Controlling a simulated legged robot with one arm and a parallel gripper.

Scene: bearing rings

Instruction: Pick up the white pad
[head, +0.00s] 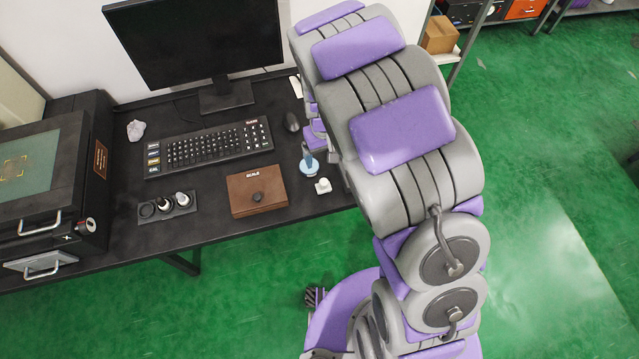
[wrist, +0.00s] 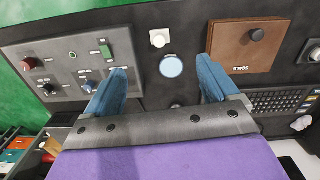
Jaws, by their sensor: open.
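A small white squarish piece (head: 322,186), which fits the white pad, lies on the black desk near its front edge. It also shows in the wrist view (wrist: 160,38), beyond my fingertips and clear of them. A pale blue disc with a white rim (wrist: 171,67) lies beside it, closer to my gripper. My gripper (wrist: 161,68) is open, with its two blue fingers apart. The disc shows between the fingertips in the picture; I cannot tell the height above it. Nothing is seen held. In the head view my arm hides most of the gripper.
A brown box marked SCALE (head: 257,191) with a black knob stands left of the white piece. A control panel with knobs (wrist: 75,65) lies on the other side. A keyboard (head: 209,147), mouse (head: 291,122), monitor (head: 200,40) and a dark tray with round parts (head: 167,206) are also on the desk.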

